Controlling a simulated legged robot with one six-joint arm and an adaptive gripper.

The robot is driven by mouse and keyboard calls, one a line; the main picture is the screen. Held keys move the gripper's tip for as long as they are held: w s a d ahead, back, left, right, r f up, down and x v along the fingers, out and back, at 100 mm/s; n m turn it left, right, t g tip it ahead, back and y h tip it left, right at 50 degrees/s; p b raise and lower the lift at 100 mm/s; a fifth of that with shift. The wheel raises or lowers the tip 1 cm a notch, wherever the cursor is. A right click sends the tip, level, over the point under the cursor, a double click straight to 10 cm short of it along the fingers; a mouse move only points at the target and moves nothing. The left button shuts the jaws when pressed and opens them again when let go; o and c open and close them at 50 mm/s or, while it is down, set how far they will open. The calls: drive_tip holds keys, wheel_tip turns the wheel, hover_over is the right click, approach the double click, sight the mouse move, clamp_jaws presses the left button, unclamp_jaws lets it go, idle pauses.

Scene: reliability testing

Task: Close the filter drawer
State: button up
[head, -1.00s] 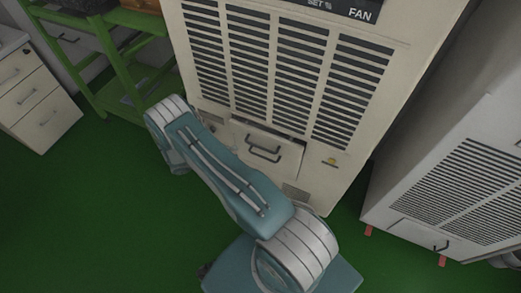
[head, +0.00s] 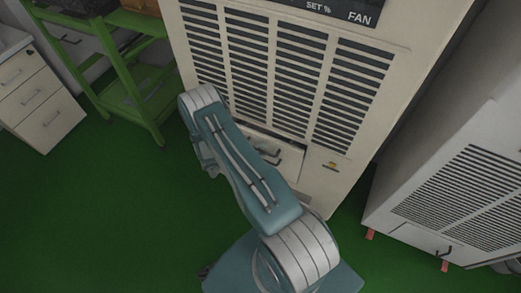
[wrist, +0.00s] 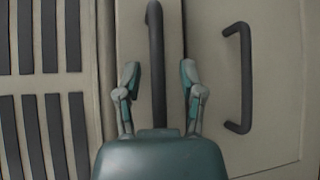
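The filter drawer (head: 291,160) is low on the front of the beige FAN cabinet, below the slatted grille. It stands out a little from the cabinet, with a dark gap along its top. My arm hides its left part, and its dark handle (head: 270,158) shows only partly. In the wrist view the pale drawer front (wrist: 275,115) with its dark U-shaped handle (wrist: 246,80) is to the right of my gripper (wrist: 160,75). My gripper's fingers are apart. A dark bar (wrist: 156,50) lies in view between them; I cannot tell whether they touch it.
The cabinet's grille (head: 290,80) rises above the drawer. A second pale cabinet (head: 440,200) stands at right. A green shelf (head: 125,70) and a white drawer unit (head: 38,100) are at left. The green floor (head: 110,220) is clear at left.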

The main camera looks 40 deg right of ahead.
drive_tip(key=shift+a, duration=0.1)
drive_tip(key=c, duration=0.5)
drive_tip(key=shift+a+r, duration=0.1)
drive_tip(key=shift+a, duration=0.1)
clamp_jaws()
drive_tip(key=d, duration=0.1)
drive_tip(key=w+d, duration=0.1)
drive_tip(key=d, duration=0.1)
drive_tip(key=shift+w, duration=0.15)
drive_tip(key=o, duration=0.6)
unclamp_jaws()
drive_tip(key=shift+o, duration=0.2)
drive_tip(key=shift+a, duration=0.1)
drive_tip(key=v, duration=1.2)
